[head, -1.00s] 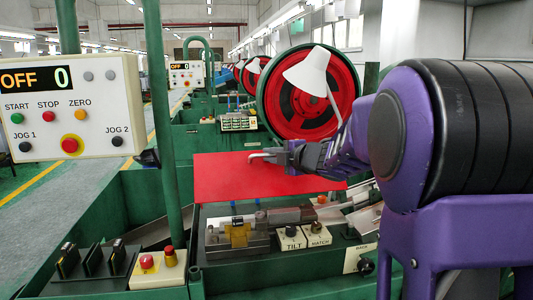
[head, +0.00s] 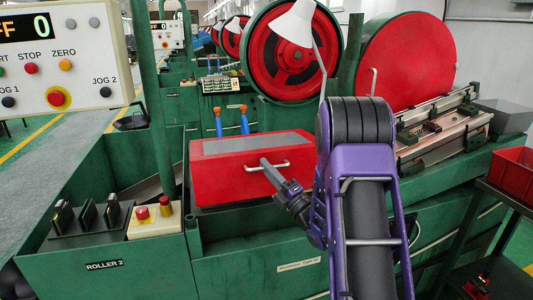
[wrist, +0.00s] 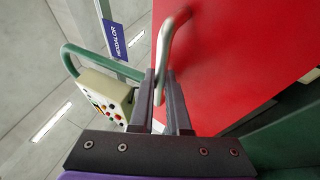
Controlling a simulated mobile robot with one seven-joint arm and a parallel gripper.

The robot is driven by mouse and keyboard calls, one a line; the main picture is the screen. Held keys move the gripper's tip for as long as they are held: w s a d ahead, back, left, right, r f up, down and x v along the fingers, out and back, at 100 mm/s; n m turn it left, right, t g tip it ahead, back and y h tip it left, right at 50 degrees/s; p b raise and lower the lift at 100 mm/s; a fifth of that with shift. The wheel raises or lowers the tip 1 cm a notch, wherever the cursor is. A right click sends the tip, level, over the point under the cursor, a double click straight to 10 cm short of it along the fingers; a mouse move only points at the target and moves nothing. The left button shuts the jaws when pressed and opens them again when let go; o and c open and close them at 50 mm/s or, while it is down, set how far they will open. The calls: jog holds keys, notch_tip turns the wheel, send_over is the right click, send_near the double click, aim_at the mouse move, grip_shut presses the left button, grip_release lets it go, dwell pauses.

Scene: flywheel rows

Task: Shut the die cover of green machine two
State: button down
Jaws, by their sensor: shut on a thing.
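The red die cover (head: 222,184) of the green machine at the front is down, like a box over the die bed, with a grey panel on top. The tooling under it is hidden. Its bent metal handle (head: 282,166) is on the front face. My gripper (head: 268,165) is shut on this handle. In the wrist view the handle (wrist: 168,45) runs between my two fingers (wrist: 166,78), with the red cover (wrist: 235,60) to the right. I cannot tell whether any gap is left under the cover's lower edge.
The control box (head: 62,62) reading 0 hangs at upper left. A panel (head: 153,218) with two buttons sits left of the cover. The white lamp (head: 295,24) and red flywheel (head: 290,55) stand behind. Red bins (head: 512,176) are at right.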

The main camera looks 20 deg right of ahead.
jog(key=f, duration=0.2)
jog(key=f+n+y, duration=0.1)
jog(key=shift+w+a+f+t, duration=0.15)
jog(key=shift+w+t, duration=0.1)
jog(key=shift+t, duration=0.15)
jog(key=c, duration=1.2)
grip_release()
jog(key=v, duration=1.7)
jog(key=shift+s+d+f, duration=0.25)
